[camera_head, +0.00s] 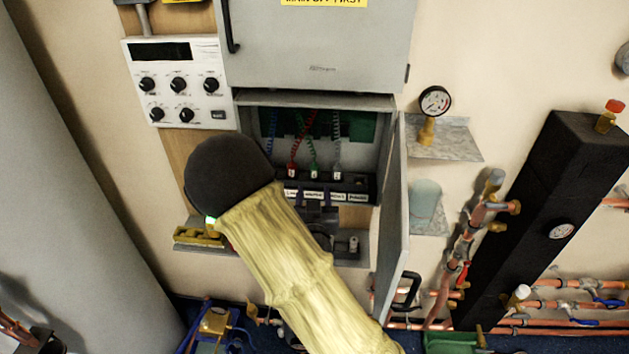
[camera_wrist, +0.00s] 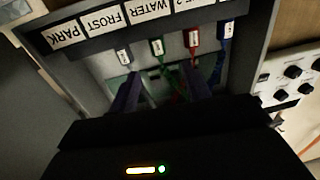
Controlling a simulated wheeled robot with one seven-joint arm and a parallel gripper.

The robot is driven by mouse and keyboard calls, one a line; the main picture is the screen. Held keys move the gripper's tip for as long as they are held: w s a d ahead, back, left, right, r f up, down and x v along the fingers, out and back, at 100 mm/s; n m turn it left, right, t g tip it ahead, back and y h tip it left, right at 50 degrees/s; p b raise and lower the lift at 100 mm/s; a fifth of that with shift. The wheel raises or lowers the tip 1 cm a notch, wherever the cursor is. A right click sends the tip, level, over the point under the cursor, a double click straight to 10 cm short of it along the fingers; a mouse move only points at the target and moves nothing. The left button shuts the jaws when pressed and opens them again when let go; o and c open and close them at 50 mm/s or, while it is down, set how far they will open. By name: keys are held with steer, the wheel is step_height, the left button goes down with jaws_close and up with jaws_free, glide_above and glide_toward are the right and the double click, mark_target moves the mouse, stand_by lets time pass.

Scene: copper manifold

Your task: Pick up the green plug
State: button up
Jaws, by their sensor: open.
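The green plug (camera_head: 314,174) has a white tag and a coiled green lead, and it stands in the black strip inside the open cabinet. In the wrist view the green plug (camera_wrist: 157,47) sits in the row beside the WATER label, between the grey plug (camera_wrist: 124,57) and the red plug (camera_wrist: 193,38). My gripper (camera_wrist: 165,84) is open, its two dark fingers apart, with nothing seen held between them. The fingers point toward the plug row, roughly either side of the green lead, and appear apart from the plug. My arm hides much of the cabinet's left side in the head view.
A blue plug (camera_wrist: 225,30) stands beyond the red one. The cabinet door (camera_head: 392,215) hangs open on the right. A control panel (camera_head: 180,82) with several black knobs is at the left. A gauge (camera_head: 435,101) and copper pipes (camera_head: 450,260) are at the right.

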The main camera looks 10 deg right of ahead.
mark_target(315, 171)
steer(key=p+x, duration=0.1)
steer(key=x, duration=0.4)
steer(key=shift+w+p, duration=0.1)
steer(key=shift+p, duration=0.2)
steer(key=shift+w+d+r+p, duration=0.15)
steer(key=shift+w+d+p, duration=0.1)
steer(key=shift+w+p, duration=0.25)
steer(key=p+x, duration=0.1)
steer(key=x, duration=0.2)
steer(key=shift+w+d, duration=0.1)
steer(key=shift+w, duration=0.45)
steer(key=shift+w+f, duration=0.1)
steer(key=shift+f, duration=0.1)
